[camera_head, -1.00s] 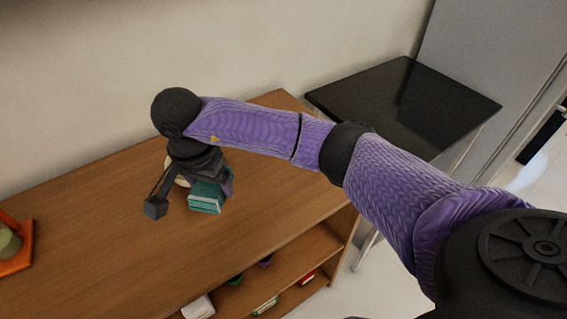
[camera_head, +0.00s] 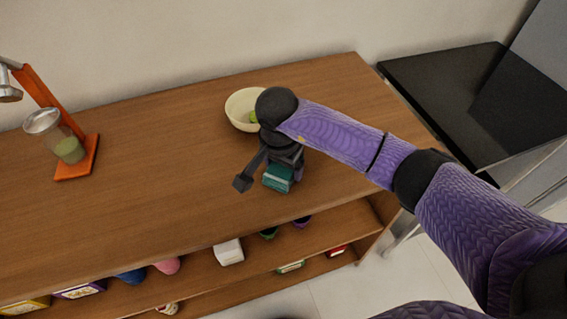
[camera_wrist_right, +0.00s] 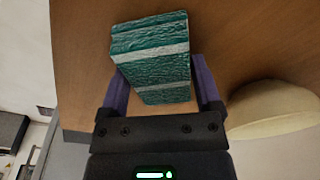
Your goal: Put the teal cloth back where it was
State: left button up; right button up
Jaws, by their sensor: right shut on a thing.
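The teal cloth (camera_head: 278,178) is a folded block with pale stripes, at the right part of the wooden counter's top. It also shows in the right wrist view (camera_wrist_right: 150,62), between the two purple fingers. My right gripper (camera_head: 284,172) points down and is shut on the cloth; in the right wrist view the gripper (camera_wrist_right: 160,92) has one finger on each side of it. I cannot tell whether the cloth touches the counter. My left gripper does not show.
A cream bowl (camera_head: 240,108) with something green inside stands just behind my right gripper. An orange stand (camera_head: 78,165) with a glass jar (camera_head: 60,142) is at the left. The wooden counter (camera_head: 150,220) is clear between them. Shelves below hold several small items. A black table (camera_head: 450,90) stands at the right.

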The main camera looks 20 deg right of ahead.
aim_at(280, 171)
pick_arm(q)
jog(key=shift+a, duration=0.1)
pick_arm(e)
jog(key=o, duration=1)
jog(key=shift+r, duration=0.15)
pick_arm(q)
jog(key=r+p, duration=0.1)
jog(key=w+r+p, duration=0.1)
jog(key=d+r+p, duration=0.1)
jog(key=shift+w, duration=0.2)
pick_arm(e)
notch_tip(280, 171, up, 12)
jog(key=s+a, duration=0.1)
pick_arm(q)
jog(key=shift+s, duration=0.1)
